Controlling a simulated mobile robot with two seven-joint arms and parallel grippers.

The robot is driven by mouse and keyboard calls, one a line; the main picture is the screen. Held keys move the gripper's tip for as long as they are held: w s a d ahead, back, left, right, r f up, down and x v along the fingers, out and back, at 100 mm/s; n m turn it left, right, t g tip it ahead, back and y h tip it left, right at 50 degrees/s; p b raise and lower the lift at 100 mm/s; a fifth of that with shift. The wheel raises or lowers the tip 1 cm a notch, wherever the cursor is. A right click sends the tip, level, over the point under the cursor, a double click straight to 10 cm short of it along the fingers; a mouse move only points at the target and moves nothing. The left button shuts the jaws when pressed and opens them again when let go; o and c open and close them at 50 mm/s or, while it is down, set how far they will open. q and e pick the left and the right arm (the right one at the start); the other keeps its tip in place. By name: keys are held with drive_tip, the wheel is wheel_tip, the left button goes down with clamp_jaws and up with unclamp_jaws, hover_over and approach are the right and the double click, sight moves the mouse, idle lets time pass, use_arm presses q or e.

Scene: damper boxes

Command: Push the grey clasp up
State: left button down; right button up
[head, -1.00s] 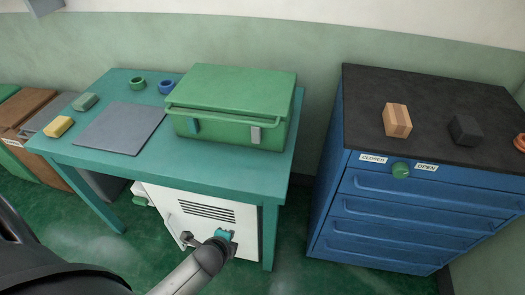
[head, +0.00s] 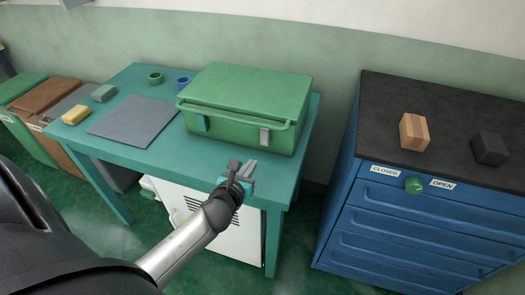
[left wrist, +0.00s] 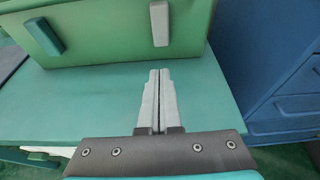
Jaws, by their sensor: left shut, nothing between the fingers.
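The green box (head: 250,95) stands on the teal table with its lid down. The grey clasp (head: 265,135) is on the right of its front face, and it also shows in the left wrist view (left wrist: 159,23). A teal clasp (head: 202,123) is on the left of the same face; it shows in the left wrist view too (left wrist: 45,37). My left gripper (head: 250,167) is shut and empty, in front of the box and below the grey clasp. In the left wrist view its fingertips (left wrist: 160,73) point toward the grey clasp, with a gap between. My right gripper is not in view.
The teal table (head: 160,158) also holds a grey mat (head: 133,121), a yellow block (head: 75,115), a grey-green block (head: 104,92), a green ring (head: 156,78) and a blue ring (head: 183,83). A blue drawer cabinet (head: 400,220) stands to the right across a gap.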

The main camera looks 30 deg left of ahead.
sight(263, 140)
use_arm(q)
drive_tip(key=shift+w, duration=0.1)
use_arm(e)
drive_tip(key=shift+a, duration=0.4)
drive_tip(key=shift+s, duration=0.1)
use_arm(q)
drive_tip(key=b+x, duration=0.3)
drive_tip(key=x, duration=0.7)
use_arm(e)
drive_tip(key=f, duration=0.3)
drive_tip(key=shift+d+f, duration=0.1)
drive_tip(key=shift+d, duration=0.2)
use_arm(q)
drive_tip(key=shift+r, duration=0.2)
wheel_tip(263, 140, up, 3)
drive_tip(key=p, duration=0.3)
drive_tip(key=shift+r, duration=0.15)
drive_tip(key=shift+w+p, duration=0.1)
drive_tip(key=shift+p, duration=0.2)
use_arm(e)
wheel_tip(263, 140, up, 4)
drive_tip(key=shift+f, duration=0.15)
use_arm(q)
drive_tip(key=shift+r, duration=0.1)
